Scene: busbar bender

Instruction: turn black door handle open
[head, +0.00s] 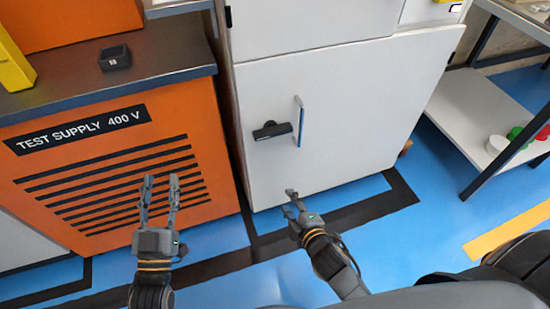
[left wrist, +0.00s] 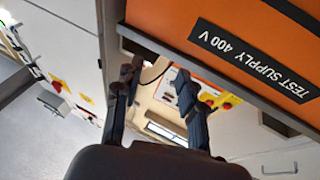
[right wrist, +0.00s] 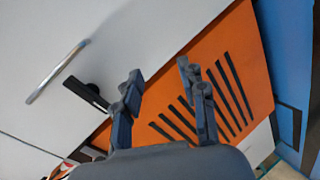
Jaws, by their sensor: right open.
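The black door handle (head: 272,130) sits on the white cabinet door (head: 340,100), left of a vertical metal bar handle (head: 300,120). It lies roughly level, a little tilted. In the right wrist view the black handle (right wrist: 87,94) shows just left of my fingers, with the bar handle (right wrist: 57,72) beyond it. My right gripper (head: 291,200) is open and empty, below the black handle and apart from it. My left gripper (head: 159,182) is open and empty in front of the orange test supply cabinet (head: 110,160); its fingers also show in the left wrist view (left wrist: 158,85).
A dark worktop (head: 150,58) with a small black block (head: 115,58) is at the upper left. A grey shelf rack (head: 480,110) with green, red and white round items stands at the right. The blue floor before the white door is clear apart from black marking lines.

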